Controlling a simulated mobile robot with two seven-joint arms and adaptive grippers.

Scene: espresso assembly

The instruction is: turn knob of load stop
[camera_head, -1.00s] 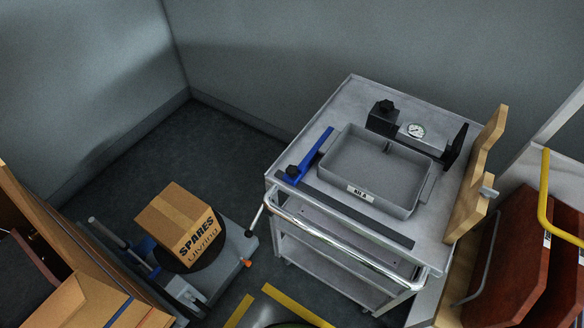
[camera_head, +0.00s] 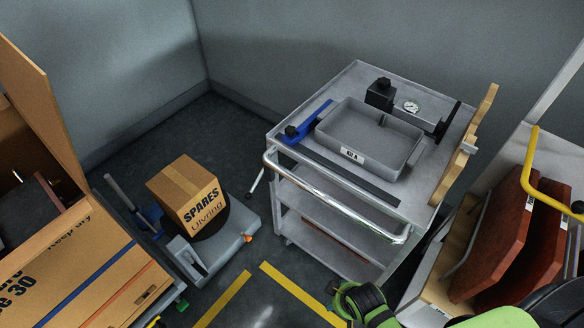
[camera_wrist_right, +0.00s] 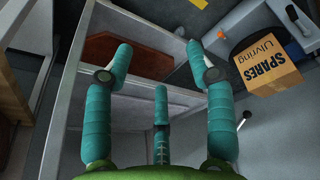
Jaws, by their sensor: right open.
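A grey cart (camera_head: 345,80) carries a tray labelled "Kit A" (camera_head: 352,157) on its top. A blue bar with a black knob (camera_head: 291,131) lies at the tray's left. A black block with another knob (camera_head: 383,85) stands behind the tray beside a round gauge (camera_head: 411,106). I cannot tell which knob belongs to the load stop. My right gripper (camera_wrist_right: 160,66) is open and empty, its teal fingers spread in front of the cart's shelves in the wrist view. Green parts of my arm (camera_head: 362,301) show below the cart in the head view. My left gripper is not in view.
A "SPARES" box (camera_head: 187,193) sits on a low grey platform at the left; it also shows in the wrist view (camera_wrist_right: 259,62). Large cartons (camera_head: 65,262) stand further left. Red-brown boards (camera_head: 500,230) and a yellow rail (camera_head: 536,180) are at the right. Walls close off the back.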

